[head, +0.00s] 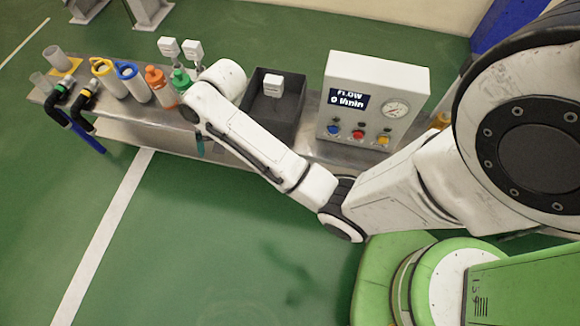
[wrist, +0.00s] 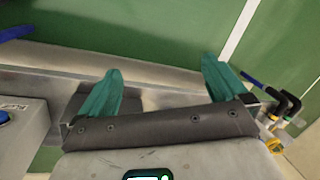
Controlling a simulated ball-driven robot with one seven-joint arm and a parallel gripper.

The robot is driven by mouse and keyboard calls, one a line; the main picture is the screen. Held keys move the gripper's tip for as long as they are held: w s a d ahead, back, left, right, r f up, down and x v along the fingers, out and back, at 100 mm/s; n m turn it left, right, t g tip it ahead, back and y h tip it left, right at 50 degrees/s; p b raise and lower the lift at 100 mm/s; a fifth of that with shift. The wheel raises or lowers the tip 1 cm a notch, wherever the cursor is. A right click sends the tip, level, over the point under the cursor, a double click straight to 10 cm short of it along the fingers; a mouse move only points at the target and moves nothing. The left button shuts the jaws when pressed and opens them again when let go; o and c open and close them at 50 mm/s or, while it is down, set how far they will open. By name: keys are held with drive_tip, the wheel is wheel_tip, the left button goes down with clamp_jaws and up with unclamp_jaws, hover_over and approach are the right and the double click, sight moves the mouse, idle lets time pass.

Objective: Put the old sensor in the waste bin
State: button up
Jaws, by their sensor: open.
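The dark grey open bin (head: 262,120) stands on the bench, left of the control box. A small white labelled sensor block (head: 273,84) shows within the bin's outline, near its far side. Two similar white sensors (head: 168,47) (head: 193,50) stand upright at the bench's far edge, left of the bin. No label says which one is old. My gripper (wrist: 161,66) is open, with its two teal fingers spread and nothing seen between them. In the head view my arm mostly hides it; a teal fingertip (head: 199,145) shows at the bench's near edge.
The white control box (head: 372,95), with display, gauge and coloured buttons, stands right of the bin. Yellow, blue, orange and green-topped containers (head: 132,80) line the bench's left half. Black pipe fittings (head: 75,98) stick out at its left end. The green floor in front is clear.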

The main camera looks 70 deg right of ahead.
drive_tip(key=s+a+f+n, duration=0.3)
drive_tip(key=s+a+n, duration=0.4)
drive_tip(key=s, duration=0.4)
drive_tip(key=s+r+n+g+h, duration=0.1)
drive_tip(key=s+n, duration=0.3)
drive_tip(key=s, duration=0.5)
drive_tip(key=shift+s+d+r+h, duration=0.25)
drive_tip(key=shift+r+h, duration=0.2)
drive_tip(key=shift+h, duration=0.05)
drive_tip(key=shift+c, duration=0.3)
